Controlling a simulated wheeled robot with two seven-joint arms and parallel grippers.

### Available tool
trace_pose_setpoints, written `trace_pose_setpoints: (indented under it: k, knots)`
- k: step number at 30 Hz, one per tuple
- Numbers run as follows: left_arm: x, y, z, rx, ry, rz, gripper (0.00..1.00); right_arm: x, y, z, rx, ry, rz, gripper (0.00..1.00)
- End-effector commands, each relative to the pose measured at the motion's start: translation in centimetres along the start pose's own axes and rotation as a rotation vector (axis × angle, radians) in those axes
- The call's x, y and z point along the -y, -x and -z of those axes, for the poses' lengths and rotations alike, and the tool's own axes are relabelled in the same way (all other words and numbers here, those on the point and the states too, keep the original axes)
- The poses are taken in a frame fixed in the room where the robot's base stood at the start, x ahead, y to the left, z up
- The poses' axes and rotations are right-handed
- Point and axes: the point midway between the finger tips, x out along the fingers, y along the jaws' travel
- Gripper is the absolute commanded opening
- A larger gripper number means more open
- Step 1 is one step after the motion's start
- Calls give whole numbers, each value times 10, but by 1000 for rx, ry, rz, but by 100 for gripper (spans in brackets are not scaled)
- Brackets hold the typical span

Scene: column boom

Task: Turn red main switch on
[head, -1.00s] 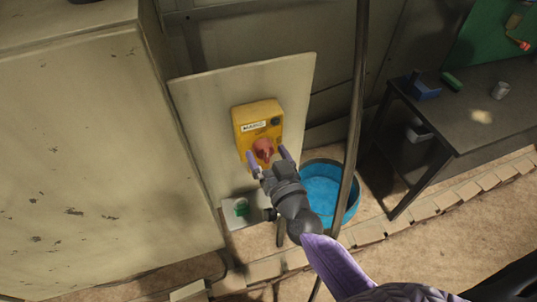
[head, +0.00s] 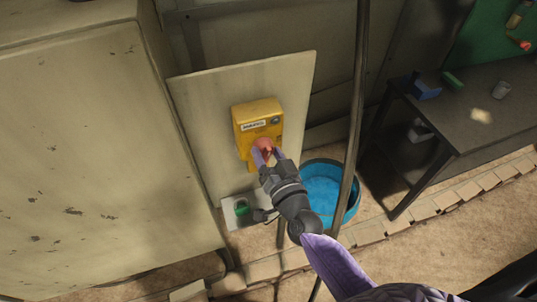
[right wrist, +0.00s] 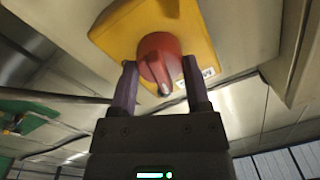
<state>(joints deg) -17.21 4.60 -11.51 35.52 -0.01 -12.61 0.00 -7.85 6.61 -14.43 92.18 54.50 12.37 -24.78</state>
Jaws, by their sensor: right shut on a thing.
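The red main switch (head: 263,146) is a round rotary knob on a yellow box (head: 257,114) with a white label and a small dark round part. The box is fixed to a pale upright panel (head: 295,85). My right gripper (head: 267,156) has its purple fingers on both sides of the red knob and is shut on it. In the right wrist view the red knob (right wrist: 159,58) sits between the two fingers (right wrist: 160,88), with a pale mark on its lower end. The fingers hide part of the knob in the head view. My left gripper is out of view.
A large worn cabinet (head: 90,150) stands left of the panel. A dark pole (head: 357,100) rises right of it, with a blue tub (head: 322,184) behind. A dark table (head: 465,110) stands at right. A small box with a green part (head: 241,210) sits low on the panel.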

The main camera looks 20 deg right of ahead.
Motion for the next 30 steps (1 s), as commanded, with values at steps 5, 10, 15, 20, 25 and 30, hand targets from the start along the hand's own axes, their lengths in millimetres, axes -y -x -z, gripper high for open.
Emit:
trace_pose_setpoints:
  k: [5,10,15,20,25,30]
  knots:
    - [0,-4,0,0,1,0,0,-1,0,-1,-10,-163,2,2]
    - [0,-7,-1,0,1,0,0,-1,0,-1,-20,-325,4,2]
    - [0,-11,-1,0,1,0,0,-1,0,-2,-29,-487,5,2]
    - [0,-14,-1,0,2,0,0,-2,0,-2,-37,-638,7,2]
    - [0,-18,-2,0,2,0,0,-2,0,-2,-47,-800,9,2]
    - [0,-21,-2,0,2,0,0,-2,0,-3,-56,-956,11,2]
